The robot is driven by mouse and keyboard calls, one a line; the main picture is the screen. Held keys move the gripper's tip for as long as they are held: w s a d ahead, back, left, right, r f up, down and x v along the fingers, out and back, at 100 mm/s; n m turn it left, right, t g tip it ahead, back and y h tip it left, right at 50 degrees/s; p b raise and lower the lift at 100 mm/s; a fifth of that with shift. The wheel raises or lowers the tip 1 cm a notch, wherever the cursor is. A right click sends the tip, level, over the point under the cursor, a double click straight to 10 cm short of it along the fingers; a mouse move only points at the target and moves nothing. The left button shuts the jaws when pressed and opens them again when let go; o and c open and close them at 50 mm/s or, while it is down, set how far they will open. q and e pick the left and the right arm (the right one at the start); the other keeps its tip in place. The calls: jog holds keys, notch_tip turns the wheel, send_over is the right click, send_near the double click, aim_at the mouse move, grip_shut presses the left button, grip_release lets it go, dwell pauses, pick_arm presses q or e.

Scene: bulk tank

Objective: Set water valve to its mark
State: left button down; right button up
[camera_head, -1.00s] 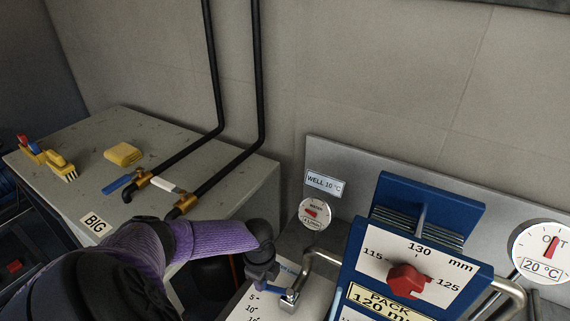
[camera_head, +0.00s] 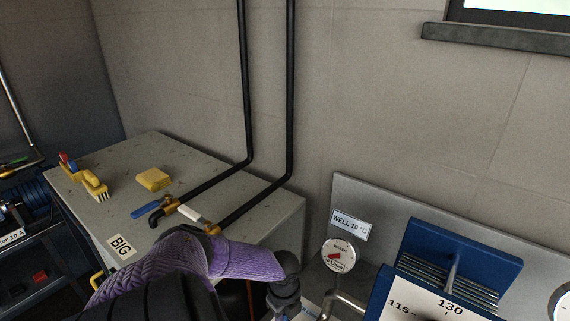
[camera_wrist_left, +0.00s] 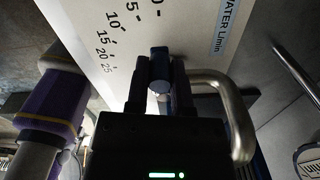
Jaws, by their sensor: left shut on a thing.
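The water valve's white scale plate (camera_wrist_left: 90,30), lettered "WATER L/min", fills the upper left of the left wrist view. Its printed numbers run up to 25. The valve's dark blue lever (camera_wrist_left: 159,62) shows its end between my left gripper's fingers (camera_wrist_left: 158,84), which are shut on it. In the head view my left gripper (camera_head: 284,302) is low in the picture, and the plate is mostly cut off or hidden by my arm. The round water gauge (camera_head: 340,255) with a red pointer is on the panel to its right; its reading is too small to tell. I cannot make out a set mark. My right gripper is out of view.
A bent metal pipe (camera_wrist_left: 232,115) passes close to the right of my left gripper. A grey cabinet (camera_head: 225,192) on the left carries a yellow sponge (camera_head: 154,179), brushes and two black pipes.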

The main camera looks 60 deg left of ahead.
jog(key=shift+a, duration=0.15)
pick_arm(q)
jog(key=shift+c, duration=2.4)
grip_release()
jog(key=shift+w, duration=0.1)
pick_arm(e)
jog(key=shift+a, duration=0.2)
pick_arm(q)
notch_tip(320, 180, up, 10)
jog(key=p, duration=0.3)
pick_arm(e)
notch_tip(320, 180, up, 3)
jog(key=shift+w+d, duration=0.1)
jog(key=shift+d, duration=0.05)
